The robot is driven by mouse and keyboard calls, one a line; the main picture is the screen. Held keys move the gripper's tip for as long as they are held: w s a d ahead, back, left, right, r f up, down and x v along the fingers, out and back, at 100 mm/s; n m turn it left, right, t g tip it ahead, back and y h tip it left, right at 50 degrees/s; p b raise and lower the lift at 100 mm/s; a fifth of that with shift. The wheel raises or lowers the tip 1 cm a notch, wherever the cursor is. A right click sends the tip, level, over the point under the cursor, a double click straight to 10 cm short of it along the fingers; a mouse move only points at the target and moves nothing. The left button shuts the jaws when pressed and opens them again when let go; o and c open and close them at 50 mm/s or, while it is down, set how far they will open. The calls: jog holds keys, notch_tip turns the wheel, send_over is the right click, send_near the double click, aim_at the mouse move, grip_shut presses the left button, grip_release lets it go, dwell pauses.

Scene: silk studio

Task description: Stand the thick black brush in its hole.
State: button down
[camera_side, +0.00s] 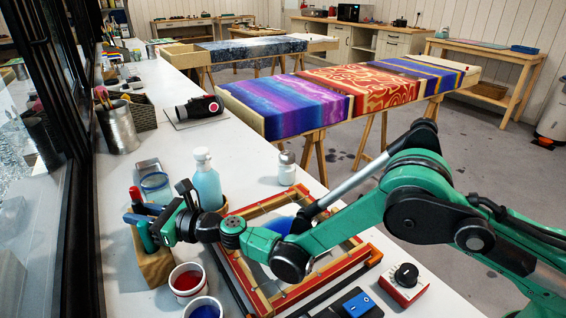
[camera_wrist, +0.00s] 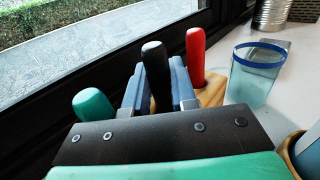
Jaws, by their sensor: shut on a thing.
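The thick black brush (camera_wrist: 155,72) has a rounded dark handle and stands up between the two fingers of my gripper (camera_wrist: 158,88), which is shut on it. In the side view my gripper (camera_side: 148,213) is over the wooden block (camera_side: 155,264); I cannot pick out the black brush there. A red handle (camera_wrist: 195,50) stands in the block beside it in the wrist view, and a green handle (camera_wrist: 93,103) is on the other side. The black brush's lower end and its hole are hidden, so I cannot tell whether it is in the hole.
A blue-rimmed glass (camera_side: 155,184) and a bottle of blue liquid (camera_side: 206,182) stand close behind the block. A red paint pot (camera_side: 187,281) and a blue one (camera_side: 204,309) are in front. A wooden frame (camera_side: 262,300) lies under my arm. The window is at left.

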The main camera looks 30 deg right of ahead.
jog(key=shift+f, duration=0.3)
dwell(0.5)
jog(key=c, duration=0.6)
grip_release()
jog(key=shift+c, duration=0.2)
jog(key=shift+v, duration=2.85)
jog(key=shift+r, duration=0.1)
